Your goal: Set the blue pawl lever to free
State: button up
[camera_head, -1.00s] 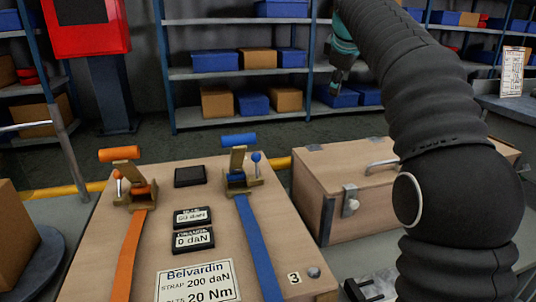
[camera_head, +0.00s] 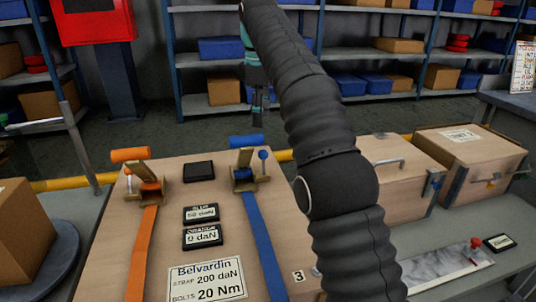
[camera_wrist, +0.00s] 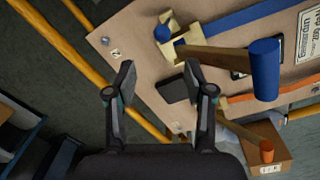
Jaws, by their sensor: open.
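The blue pawl lever (camera_head: 263,155) is a small ball-topped lever at the right side of the blue ratchet (camera_head: 244,178). Its blue ball (camera_wrist: 161,33) shows at the upper middle of the wrist view, beyond my fingertips and apart from them. The ratchet's larger blue handle (camera_head: 246,141) stands raised, and its blue cylinder (camera_wrist: 265,70) is at the right of the wrist view. My gripper (camera_head: 258,112) points down, appearing just above the blue handle in the head view. In the wrist view its fingers (camera_wrist: 158,78) are apart and empty.
The blue strap (camera_head: 262,235) runs from the ratchet down the wooden board. An orange ratchet (camera_head: 148,185) with raised orange handle (camera_head: 130,154) stands to the left. Two displays (camera_head: 201,214) and a black block (camera_head: 198,171) lie between. Wooden crates (camera_head: 470,160) stand right.

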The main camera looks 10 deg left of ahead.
aim_at(263, 152)
jog(key=f, duration=0.6)
jog(key=f+b, duration=0.1)
jog(key=f, duration=0.5)
jog(key=shift+w+d, duration=0.15)
jog(key=shift+w, duration=0.05)
grip_shut()
